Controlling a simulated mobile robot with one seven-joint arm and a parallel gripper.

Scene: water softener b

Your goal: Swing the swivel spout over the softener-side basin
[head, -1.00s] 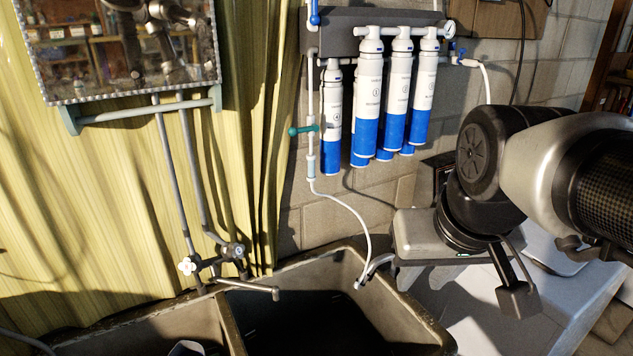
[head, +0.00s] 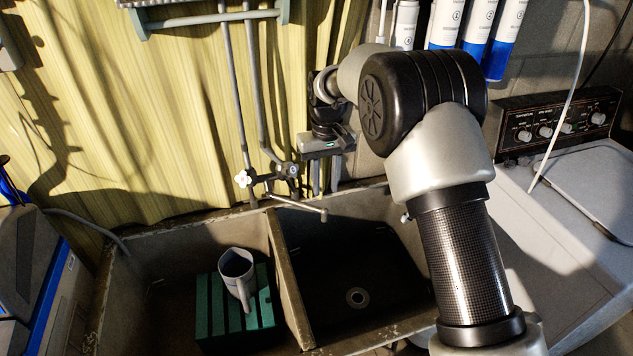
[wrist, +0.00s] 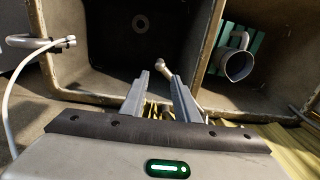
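The swivel spout (head: 305,206) is a thin grey metal pipe running right from the wall tap (head: 268,180). Its end hangs over the back left of the dark right-hand basin (head: 385,262), on the softener cylinders' side. In the wrist view the spout end (wrist: 161,65) shows between and beyond my fingertips. My gripper (head: 326,190) points down above and behind the spout, close to the curtain. The fingers (wrist: 160,75) are apart, with nothing held between them. Whether a finger touches the spout I cannot tell. Part of the spout is hidden behind one finger in the wrist view.
The left basin (head: 150,265) holds a grey mug (head: 237,275) on a green slatted crate (head: 212,318). A divider (head: 285,285) separates the basins. Blue-and-white softener cylinders (head: 447,22) hang at the back right.

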